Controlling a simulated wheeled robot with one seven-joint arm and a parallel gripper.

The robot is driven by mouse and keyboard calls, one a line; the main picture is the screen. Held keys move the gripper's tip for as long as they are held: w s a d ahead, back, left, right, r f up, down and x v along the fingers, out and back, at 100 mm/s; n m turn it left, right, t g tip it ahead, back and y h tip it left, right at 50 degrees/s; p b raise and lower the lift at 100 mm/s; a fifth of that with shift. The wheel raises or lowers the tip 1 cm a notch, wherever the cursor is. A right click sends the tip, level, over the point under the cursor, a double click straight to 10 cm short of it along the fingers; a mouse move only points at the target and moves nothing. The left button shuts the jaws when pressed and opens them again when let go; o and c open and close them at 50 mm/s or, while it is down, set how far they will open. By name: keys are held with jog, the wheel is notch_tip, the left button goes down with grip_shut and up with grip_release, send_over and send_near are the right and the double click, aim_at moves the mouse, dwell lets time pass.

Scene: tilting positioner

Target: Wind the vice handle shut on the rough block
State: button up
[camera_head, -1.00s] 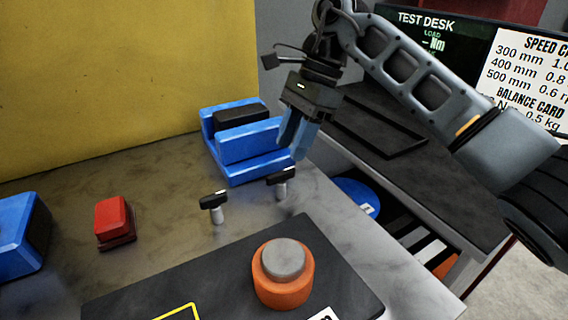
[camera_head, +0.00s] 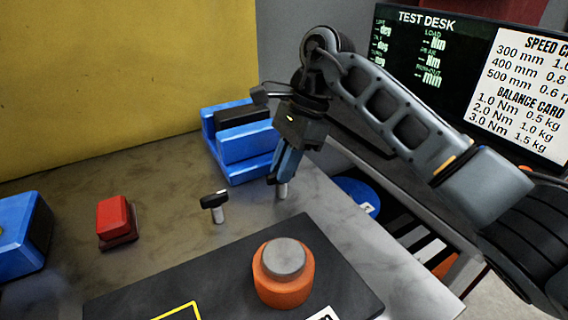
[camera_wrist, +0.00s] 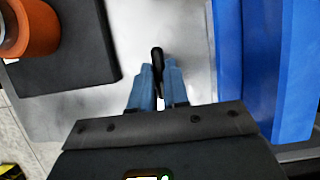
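The blue vice (camera_head: 248,153) stands at the back of the bench, with a dark block (camera_head: 242,117) lying between its blue walls. My gripper (camera_head: 277,178) points down in front of the vice's right end, at a small T-handle whose pale stem (camera_head: 283,192) shows below the fingers. In the wrist view the black handle bar (camera_wrist: 157,58) lies between my two blue fingertips (camera_wrist: 158,72), lined up with the gap. The fingers are close on both sides of the bar; I cannot tell whether they press on it. The vice's blue walls (camera_wrist: 228,50) fill the right of that view.
A second black T-handle (camera_head: 214,201) stands to the left. A red block (camera_head: 116,219) and a blue-and-black piece (camera_head: 22,235) are farther left. In front, an orange cylinder with a grey top (camera_head: 284,275) sits on a dark plate (camera_head: 215,275). A desk with screens is at right.

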grip_shut()
